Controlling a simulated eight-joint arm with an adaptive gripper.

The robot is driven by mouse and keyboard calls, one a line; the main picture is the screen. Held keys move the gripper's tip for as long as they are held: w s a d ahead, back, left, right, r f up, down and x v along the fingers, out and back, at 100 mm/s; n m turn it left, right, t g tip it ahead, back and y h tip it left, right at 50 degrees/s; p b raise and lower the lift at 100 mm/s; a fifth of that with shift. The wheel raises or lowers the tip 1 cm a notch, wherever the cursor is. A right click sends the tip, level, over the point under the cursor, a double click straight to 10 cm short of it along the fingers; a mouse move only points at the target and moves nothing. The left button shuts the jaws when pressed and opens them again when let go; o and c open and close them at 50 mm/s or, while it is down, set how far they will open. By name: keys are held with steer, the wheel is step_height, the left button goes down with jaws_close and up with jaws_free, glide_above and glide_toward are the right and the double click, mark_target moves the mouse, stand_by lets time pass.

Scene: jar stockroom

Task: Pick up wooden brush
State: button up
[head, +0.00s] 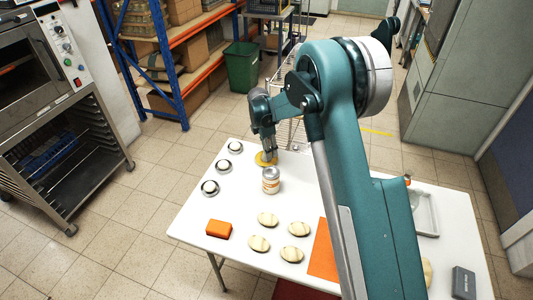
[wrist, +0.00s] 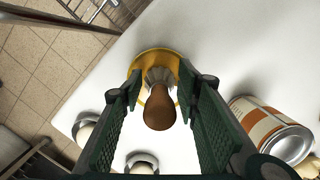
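My gripper (wrist: 160,88) is open, with one finger on each side of the brush and gaps visible between. In the head view my gripper (head: 267,150) points down over the yellow dish (head: 262,161) near the table's far edge. The brush is hard to make out there behind the fingers.
A labelled can (head: 271,180) stands close by, right of the brush in the wrist view. Several white-topped round things (head: 223,166) stand to the left. An orange block (head: 218,229), several pale oval pieces (head: 268,219) and a white tray (head: 426,213) are on the white table (head: 200,220).

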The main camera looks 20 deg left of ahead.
steer(key=shift+c, duration=0.3)
steer(key=c, duration=0.7)
steer(key=shift+r, duration=0.1)
steer(key=shift+r+p, duration=0.75)
steer(key=shift+r, duration=4.2)
